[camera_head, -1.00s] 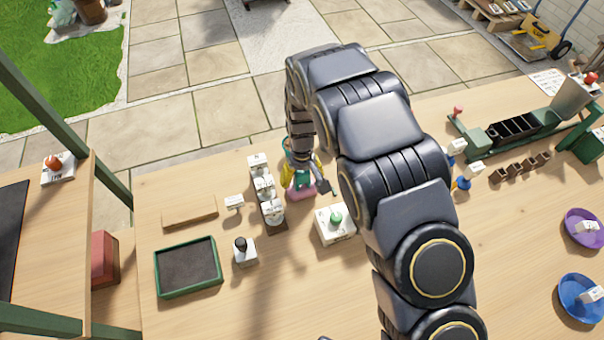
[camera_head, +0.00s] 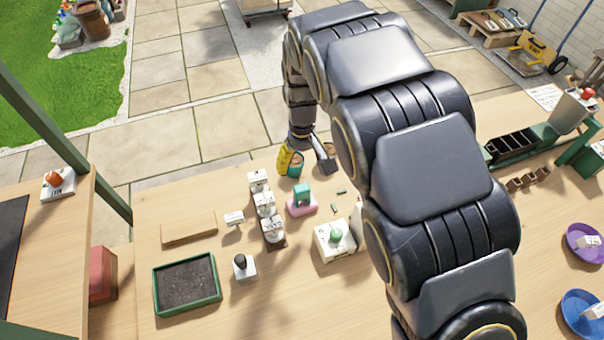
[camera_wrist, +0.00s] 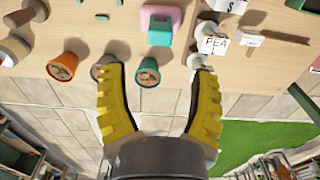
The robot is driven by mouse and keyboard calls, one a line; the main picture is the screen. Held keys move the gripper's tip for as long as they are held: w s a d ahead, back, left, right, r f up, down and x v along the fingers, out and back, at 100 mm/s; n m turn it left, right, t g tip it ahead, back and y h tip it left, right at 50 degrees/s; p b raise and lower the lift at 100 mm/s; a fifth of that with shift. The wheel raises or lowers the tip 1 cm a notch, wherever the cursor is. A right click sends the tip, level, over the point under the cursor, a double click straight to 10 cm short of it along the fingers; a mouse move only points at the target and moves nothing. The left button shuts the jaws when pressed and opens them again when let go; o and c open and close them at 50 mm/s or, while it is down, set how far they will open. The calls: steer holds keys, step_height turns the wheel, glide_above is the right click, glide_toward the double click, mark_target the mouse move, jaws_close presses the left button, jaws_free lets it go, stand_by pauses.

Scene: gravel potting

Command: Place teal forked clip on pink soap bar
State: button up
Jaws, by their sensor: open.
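The teal forked clip (camera_head: 302,192) rests on the pink soap bar (camera_head: 300,208) near the far middle of the table. In the wrist view the clip (camera_wrist: 160,36) overlaps the pink bar (camera_wrist: 165,11); its exact contact is hard to make out. My gripper (camera_wrist: 155,75) is open, its yellow fingers wide apart and apart from the clip. In the head view my gripper (camera_head: 290,162) is beyond the soap bar, at the table's far edge, and is partly hidden by my arm.
A teal-rimmed pot (camera_wrist: 147,73) shows between my fingers. A grey pot (camera_head: 325,158) is beside it, and a terracotta pot (camera_wrist: 62,67) further left in the wrist view. Labelled white holders (camera_head: 264,205) stand left of the soap bar. A white block with a green knob (camera_head: 335,240) stands nearer.

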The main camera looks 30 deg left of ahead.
steer(key=shift+r, duration=0.5)
steer(key=s+d+r+m, duration=0.2)
steer(key=d+r, duration=0.3)
steer(key=d, duration=0.4)
steer(key=s+d+r+m, duration=0.3)
steer(key=d+r, duration=0.2)
steer(key=d, duration=0.4)
steer(key=s+d+r+m, duration=0.1)
steer(key=s+d+m, duration=0.1)
steer(key=s+d, duration=0.3)
steer(key=s+d+r+m+g, duration=0.1)
steer(key=s+d, duration=0.4)
steer(key=s, duration=0.7)
steer(key=shift+s+d+r+m+g, duration=0.3)
steer(key=shift+d+r+m, duration=0.15)
steer(key=shift+r, duration=0.2)
steer(key=shift+a, duration=0.1)
